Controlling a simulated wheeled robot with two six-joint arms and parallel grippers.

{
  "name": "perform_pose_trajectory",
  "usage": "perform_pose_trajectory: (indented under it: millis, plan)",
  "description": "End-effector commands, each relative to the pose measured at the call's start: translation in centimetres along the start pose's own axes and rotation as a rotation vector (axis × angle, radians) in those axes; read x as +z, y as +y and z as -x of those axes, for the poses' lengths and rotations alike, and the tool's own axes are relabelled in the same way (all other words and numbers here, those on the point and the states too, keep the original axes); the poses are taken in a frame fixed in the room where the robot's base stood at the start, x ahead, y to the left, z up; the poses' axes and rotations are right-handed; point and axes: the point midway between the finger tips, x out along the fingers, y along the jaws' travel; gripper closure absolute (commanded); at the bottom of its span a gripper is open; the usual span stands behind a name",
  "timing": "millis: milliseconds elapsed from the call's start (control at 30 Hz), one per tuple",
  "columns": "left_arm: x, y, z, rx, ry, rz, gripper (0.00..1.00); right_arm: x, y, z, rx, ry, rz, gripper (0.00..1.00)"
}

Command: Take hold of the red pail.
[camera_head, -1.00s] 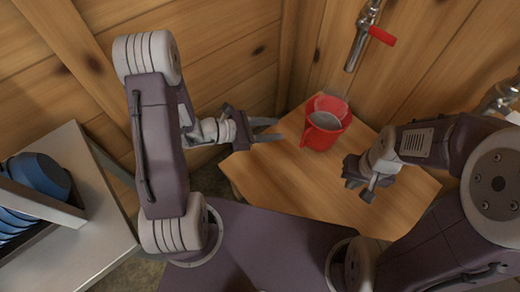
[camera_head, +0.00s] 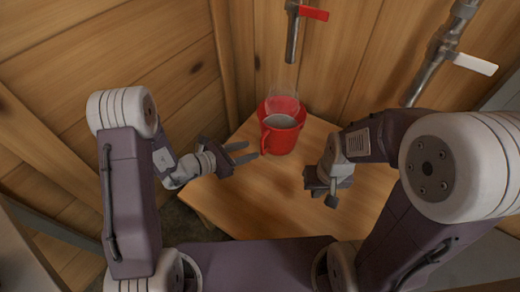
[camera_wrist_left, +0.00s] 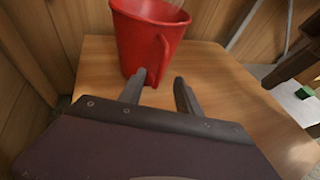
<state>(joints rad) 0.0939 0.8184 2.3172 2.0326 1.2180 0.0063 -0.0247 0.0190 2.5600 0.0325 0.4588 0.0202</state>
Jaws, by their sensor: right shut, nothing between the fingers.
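The red pail (camera_head: 284,138) stands upright on the wooden table, with a handle on its side and pale contents inside. It also shows at the top of the left wrist view (camera_wrist_left: 143,36). My left gripper (camera_head: 252,154) is open and empty just left of the pail, its fingers pointing toward the handle side. In the left wrist view the open fingers (camera_wrist_left: 163,85) are close to the pail's handle, with nothing between them. My right gripper (camera_head: 327,195) is shut and empty, to the right of the pail and nearer to me.
The wooden table (camera_head: 240,205) is bare around the pail. A tap with a red lever (camera_head: 313,13) hangs on the wall above the pail. Another tap with a white lever (camera_head: 474,64) is at the right. Wooden walls close off the back and left.

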Motion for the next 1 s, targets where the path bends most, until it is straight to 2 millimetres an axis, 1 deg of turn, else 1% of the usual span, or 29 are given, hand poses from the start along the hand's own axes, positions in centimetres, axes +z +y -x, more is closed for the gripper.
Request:
perform_pose_trajectory:
  millis: [33, 100, 200, 333, 500, 767, 800, 867, 900, 1000]
  plan:
    - [-0.3, -0.1, -1.1, -0.005, -0.001, -0.004, 0.6, 0.1, 0.0, -0.7, 0.0, 0.0, 0.0, 1.0]
    - [-0.3, -0.1, -2.3, -0.004, -0.001, -0.003, 0.6, 0.1, 0.0, -1.1, 0.0, 0.0, 0.0, 1.0]
    - [-0.3, -0.1, -4.0, -0.003, -0.001, -0.004, 0.6, 0.2, 0.0, -1.6, 0.0, 0.0, 0.0, 1.0]
    - [-0.2, 0.0, -5.5, -0.001, -0.001, -0.003, 0.6, 0.2, 0.0, -2.1, 0.0, 0.0, 0.0, 1.0]
    - [0.0, 0.0, -6.3, -0.001, 0.0, 0.0, 0.6, 0.2, 0.0, -2.3, 0.0, 0.0, 0.0, 1.0]
    - [0.0, 0.0, -6.4, 0.0, 0.0, 0.0, 0.6, 0.2, 0.0, -2.3, 0.0, 0.0, 0.0, 1.0]
    - [0.0, 0.0, -6.4, 0.0, 0.0, 0.0, 0.71, 0.2, 0.0, -2.3, 0.0, 0.0, 0.0, 1.0]
    - [0.0, 0.0, -6.4, 0.0, 0.0, 0.0, 0.88, 0.2, 0.0, -2.3, 0.0, 0.0, 0.0, 1.0]
    - [0.0, 0.0, -6.4, 0.0, 0.0, 0.0, 0.99, 0.2, 0.0, -2.3, 0.0, 0.0, 0.0, 1.0]
    - [0.0, 0.0, -6.4, 0.0, 0.0, 0.0, 1.0, 0.2, 0.0, -2.3, 0.0, 0.0, 0.0, 1.0]
